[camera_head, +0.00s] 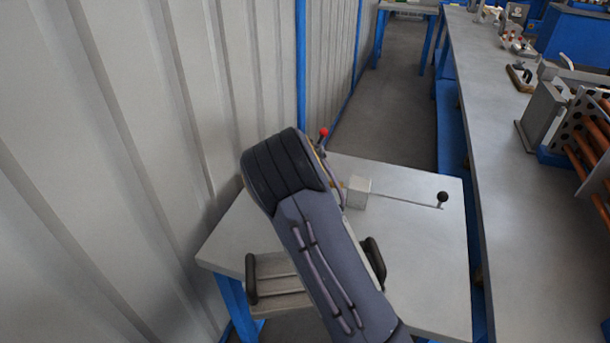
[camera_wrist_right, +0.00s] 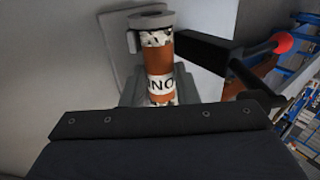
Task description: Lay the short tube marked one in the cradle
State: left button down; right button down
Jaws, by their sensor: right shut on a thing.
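In the right wrist view, a short copper-orange tube (camera_wrist_right: 158,58) with a white printed band stands roughly upright in the picture. Black letters show on the band, but its number cannot be read. My right gripper (camera_wrist_right: 160,88) is shut on this tube, with grey fingers at both sides of it. A black lever arm (camera_wrist_right: 208,50) with a red ball knob (camera_wrist_right: 283,42) is right beside the tube. In the head view my right arm covers the gripper and the tube. I cannot make out the cradle for certain. My left gripper is in neither view.
A small grey table (camera_head: 425,250) on blue legs is under my arm. It bears a pale block (camera_head: 358,190) and a thin rod ending in a black knob (camera_head: 442,197). A corrugated wall (camera_head: 120,120) is at left, a long cluttered bench (camera_head: 520,200) at right.

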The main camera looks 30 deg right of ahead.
jog(key=c, duration=1)
grip_release()
jog(key=shift+c, duration=0.2)
jog(key=v, duration=0.7)
jog(key=shift+a+r, duration=0.15)
jog(key=shift+r, duration=0.2)
jog(key=shift+s, duration=0.25)
